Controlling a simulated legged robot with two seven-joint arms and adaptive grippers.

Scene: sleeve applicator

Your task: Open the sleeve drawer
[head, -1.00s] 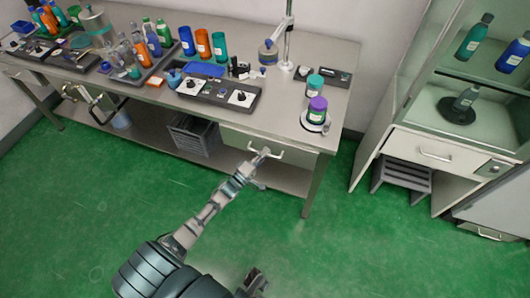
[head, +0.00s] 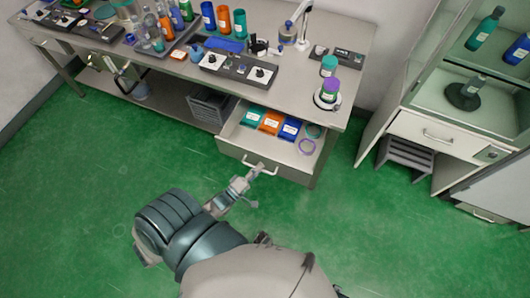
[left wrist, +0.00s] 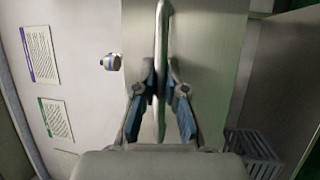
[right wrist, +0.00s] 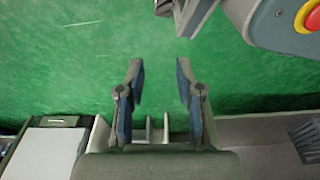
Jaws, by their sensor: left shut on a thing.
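The sleeve drawer (head: 230,150) under the right end of the steel bench is pulled out. Inside it lie a teal pack (head: 254,116), an orange pack (head: 270,123), a blue pack (head: 289,129) and rings (head: 308,146) at the right. My left gripper (head: 256,171) is at the drawer's front, shut on the drawer handle (head: 268,166). In the left wrist view the handle (left wrist: 162,70) runs between the fingers. My right gripper (right wrist: 160,75) is open and empty over green floor in the right wrist view; the head view does not clearly show it.
A grey crate (head: 210,106) sits on the lower shelf. A white cabinet (head: 425,128) stands at the right. The green floor in front is clear.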

